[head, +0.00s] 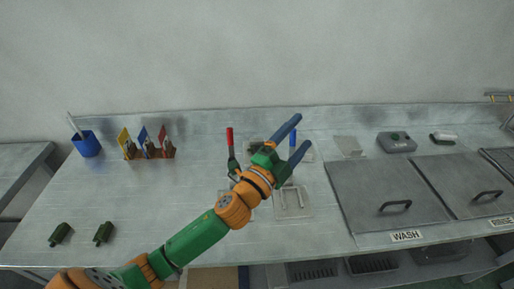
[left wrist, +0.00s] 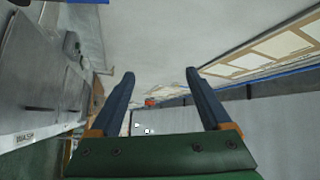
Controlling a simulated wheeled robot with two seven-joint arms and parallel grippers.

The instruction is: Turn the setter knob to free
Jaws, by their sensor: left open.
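My left gripper (head: 302,132) is in the middle of the head view, raised above the bench with its two blue fingers apart and nothing between them. It also shows in the left wrist view (left wrist: 159,76), open and empty. I cannot make out the setter knob for certain. A grey box (head: 396,142) with a dark, small feature on top stands at the back right, apart from the gripper. My right gripper is not in view.
Two green blocks (head: 60,234) lie there. A blue cup (head: 87,145) and coloured cards (head: 145,145) stand at back left. A flat plate (head: 293,203) lies below the gripper. A lidded tank (head: 385,185) labelled WASH is at right.

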